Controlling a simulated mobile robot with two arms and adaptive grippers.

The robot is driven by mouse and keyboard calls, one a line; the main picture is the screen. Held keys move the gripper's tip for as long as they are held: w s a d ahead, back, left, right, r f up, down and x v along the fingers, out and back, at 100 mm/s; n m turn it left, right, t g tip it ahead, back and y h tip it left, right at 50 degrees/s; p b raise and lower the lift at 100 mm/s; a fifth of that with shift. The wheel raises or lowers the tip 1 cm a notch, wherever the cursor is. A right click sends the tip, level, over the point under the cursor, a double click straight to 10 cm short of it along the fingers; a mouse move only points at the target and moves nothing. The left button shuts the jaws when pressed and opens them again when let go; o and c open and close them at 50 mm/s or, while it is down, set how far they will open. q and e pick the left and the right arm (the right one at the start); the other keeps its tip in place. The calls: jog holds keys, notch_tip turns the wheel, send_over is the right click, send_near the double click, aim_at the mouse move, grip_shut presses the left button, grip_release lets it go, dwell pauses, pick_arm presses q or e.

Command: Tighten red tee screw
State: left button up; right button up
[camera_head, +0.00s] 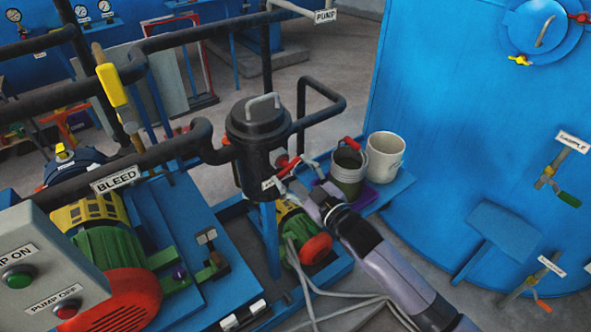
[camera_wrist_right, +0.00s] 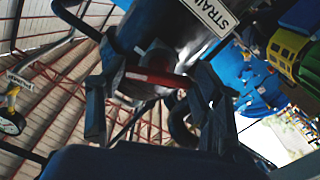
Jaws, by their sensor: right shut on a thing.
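The red tee screw (camera_head: 283,161) sticks out of the lower side of the black strainer vessel (camera_head: 258,125), facing my right arm. My right gripper (camera_head: 296,171) is at the screw, with its fingers around it. In the right wrist view the screw shows as a red bar (camera_wrist_right: 158,78) lying crosswise between the two dark fingers of the right gripper (camera_wrist_right: 162,84), which is shut on it. The fingers partly hide the bar's ends. A white label beginning "STRAIN" (camera_wrist_right: 212,15) is just above. My left gripper is not in view.
Two buckets, one green-grey (camera_head: 347,172) and one white (camera_head: 384,156), stand on a blue shelf beside my right arm. Black pipes (camera_head: 180,148) run left of the strainer. A motor pump (camera_head: 303,238) sits below. The large blue tank (camera_head: 470,120) fills the right.

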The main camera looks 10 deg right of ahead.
jog(key=m+p, duration=0.1)
jog(key=m, duration=0.3)
jog(key=shift+a+f+m, duration=0.1)
jog(key=shift+m, duration=0.3)
jog(key=shift+s, duration=0.1)
dwell(0.3)
jog(key=o, duration=1.2)
jog(key=shift+c, duration=0.2)
jog(key=v, duration=1.2)
jog(key=shift+f, duration=0.15)
